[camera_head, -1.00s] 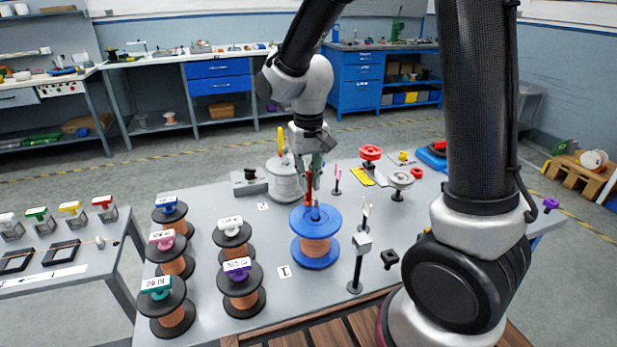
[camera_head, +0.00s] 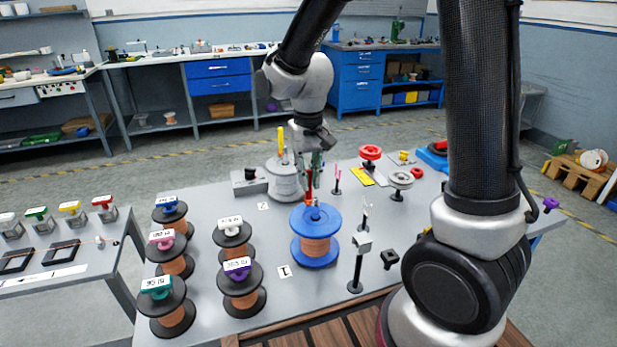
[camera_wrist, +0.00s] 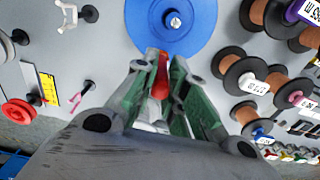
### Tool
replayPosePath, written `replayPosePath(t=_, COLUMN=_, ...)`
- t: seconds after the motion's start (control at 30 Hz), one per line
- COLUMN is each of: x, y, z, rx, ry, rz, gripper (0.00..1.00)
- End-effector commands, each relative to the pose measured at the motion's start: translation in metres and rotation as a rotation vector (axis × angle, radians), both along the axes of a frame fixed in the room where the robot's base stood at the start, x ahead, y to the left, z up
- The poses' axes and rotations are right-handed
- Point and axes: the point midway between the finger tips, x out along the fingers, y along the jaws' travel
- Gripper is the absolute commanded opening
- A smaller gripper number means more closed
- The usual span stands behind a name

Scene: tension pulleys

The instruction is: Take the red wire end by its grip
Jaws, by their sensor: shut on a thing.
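The red grip of the wire end (camera_wrist: 160,76) sits between the two green-padded fingers of my gripper (camera_wrist: 160,85) in the wrist view. The fingers are closed on it from both sides. In the head view my gripper (camera_head: 313,178) points down just behind the blue spool (camera_head: 316,250), and a bit of red shows at its fingertips. The blue spool, wound with copper wire, stands upright on the grey table, and its flange (camera_wrist: 192,38) lies right beyond the fingertips in the wrist view. The wire itself cannot be made out.
Black spools with coloured labelled tops, such as the purple one (camera_head: 240,288), stand to the left. Guide posts (camera_head: 357,268) and red and white pulleys (camera_head: 400,182) stand to the right.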

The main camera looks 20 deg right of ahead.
Motion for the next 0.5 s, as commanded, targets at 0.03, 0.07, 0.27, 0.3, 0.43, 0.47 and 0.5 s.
replayPosePath(t=0.03, x=0.0002, y=0.0001, z=0.0018, rx=0.0, ry=-0.001, rz=0.0, gripper=0.0)
replayPosePath(t=0.07, x=0.0002, y=0.0, z=0.0028, rx=0.0, ry=-0.001, rz=0.0, gripper=0.0)
replayPosePath(t=0.27, x=0.0001, y=0.0001, z=0.0079, rx=0.0, ry=0.0, rz=0.0, gripper=0.0)
replayPosePath(t=0.3, x=0.0001, y=0.0, z=0.0083, rx=0.0, ry=0.0, rz=0.0, gripper=0.0)
replayPosePath(t=0.43, x=0.0, y=0.0, z=0.0083, rx=0.0, ry=0.0, rz=0.0, gripper=0.0)
replayPosePath(t=0.47, x=-0.0001, y=0.0, z=0.0083, rx=0.0, ry=0.0, rz=0.0, gripper=0.0)
replayPosePath(t=0.5, x=-0.0001, y=0.0, z=0.0083, rx=0.0, ry=0.0, rz=0.0, gripper=0.0)
